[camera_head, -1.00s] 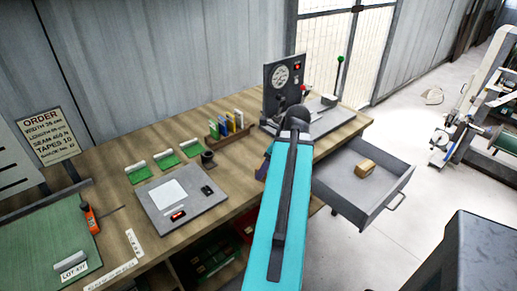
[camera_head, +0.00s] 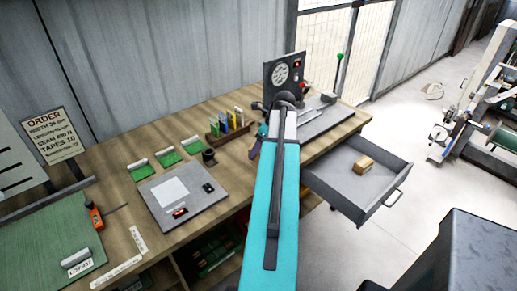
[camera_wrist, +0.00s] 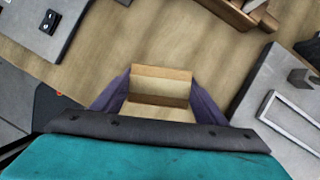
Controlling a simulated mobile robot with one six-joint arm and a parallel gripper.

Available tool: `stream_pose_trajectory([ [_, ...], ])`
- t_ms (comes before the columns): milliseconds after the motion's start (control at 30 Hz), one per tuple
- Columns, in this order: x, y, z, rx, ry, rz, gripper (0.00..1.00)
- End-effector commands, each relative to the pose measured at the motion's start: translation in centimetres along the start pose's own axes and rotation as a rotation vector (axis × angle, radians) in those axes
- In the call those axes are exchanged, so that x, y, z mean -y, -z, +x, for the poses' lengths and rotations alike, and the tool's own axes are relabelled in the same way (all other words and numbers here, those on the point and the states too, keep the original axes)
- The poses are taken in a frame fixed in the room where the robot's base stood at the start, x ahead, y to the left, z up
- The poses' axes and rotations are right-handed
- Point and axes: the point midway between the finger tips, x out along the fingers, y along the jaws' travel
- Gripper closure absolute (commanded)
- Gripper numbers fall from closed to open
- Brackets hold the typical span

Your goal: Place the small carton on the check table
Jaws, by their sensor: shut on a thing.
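A small brown cardboard carton (camera_wrist: 160,88) sits between the purple fingers of my gripper (camera_wrist: 159,80) in the wrist view. The gripper is shut on it, over bare wooden top. In the head view my gripper (camera_head: 254,150) is mostly hidden behind my arm, and the held carton cannot be made out. The wooden bench (camera_head: 118,205) runs along the wall beneath the gripper. No surface is labelled as the check table.
Another small carton (camera_head: 362,165) lies in the open grey drawer (camera_head: 388,180) at the right. A grey panel (camera_head: 160,221), a small rack of colored cards (camera_head: 216,130) and a gauge stand (camera_head: 285,72) are on the bench. Clear wood lies between them.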

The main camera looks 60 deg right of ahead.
Motion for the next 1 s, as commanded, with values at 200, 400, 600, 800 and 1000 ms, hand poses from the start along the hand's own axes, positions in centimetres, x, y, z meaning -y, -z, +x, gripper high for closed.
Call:
stream_pose_trajectory([
  [200, 1.4, -1.1, 0.6, -0.001, -0.001, 0.0, 0.57],
  [400, 1.6, -1.2, 0.8, 0.0, 0.0, 0.0, 0.57],
  [600, 1.6, -1.2, 0.8, 0.0, 0.0, 0.0, 0.57],
  [800, 1.6, -1.0, 1.3, 0.0, -0.001, 0.001, 0.57],
  [1000, 1.6, -0.3, 2.8, -0.001, -0.001, 0.001, 0.57],
])
